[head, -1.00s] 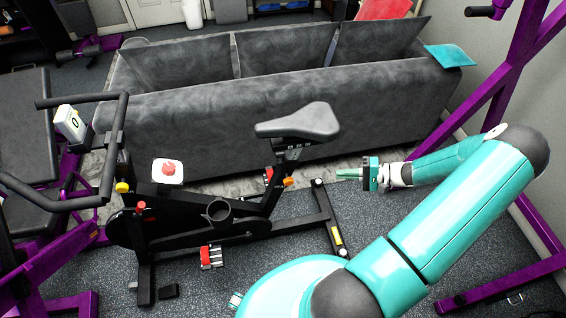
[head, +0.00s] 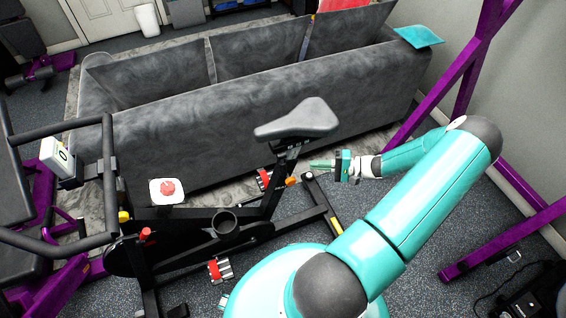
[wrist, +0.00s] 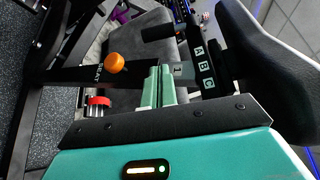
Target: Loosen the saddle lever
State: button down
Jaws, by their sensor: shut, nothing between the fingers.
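The bike's grey saddle (head: 298,119) tops a tilted black post, and it also shows at the right of the wrist view (wrist: 262,70). An orange knob (head: 291,181) sits low on the post. In the wrist view the orange knob (wrist: 115,62) is beside a "SEAT" label, left of my fingers. A black bar marked A, B, C (wrist: 199,58) is right of them, with a short black handle (wrist: 157,32) beyond the fingertips. I cannot tell which part is the saddle lever. My gripper (head: 312,164) is shut and empty, just right of the post, below the saddle, apparently touching nothing.
A grey sofa (head: 250,112) stands close behind the bike. A red button on a white box (head: 167,189) sits near the frame. Purple rack posts (head: 440,95) rise at the right. Speckled floor is open between.

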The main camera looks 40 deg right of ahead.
aim_at(283, 169)
dwell(0.3)
jog(key=x, duration=1)
jog(key=shift+s+a+r+m+g, duration=0.1)
jog(key=shift+s+m+g, duration=0.3)
jog(key=shift+s+m, duration=0.2)
dwell(0.4)
jog(key=shift+s+a+r+m+g+h, duration=0.15)
jog(key=shift+s+m+g, duration=0.15)
jog(key=shift+m, duration=0.15)
jog(key=shift+s+a+r+m+g+h, duration=0.15)
jog(key=shift+s+m+g, duration=0.15)
jog(key=shift+m, duration=0.15)
jog(key=shift+s+a+r+m+g, duration=0.15)
jog(key=shift+s+r+m+g, duration=0.75)
jog(key=shift+m, duration=0.05)
jog(key=shift+s+a+r+m+g, duration=0.2)
jog(key=shift+s+r+m+g, duration=0.65)
jog(key=shift+m+g, duration=0.1)
jog(key=shift+r, duration=0.1)
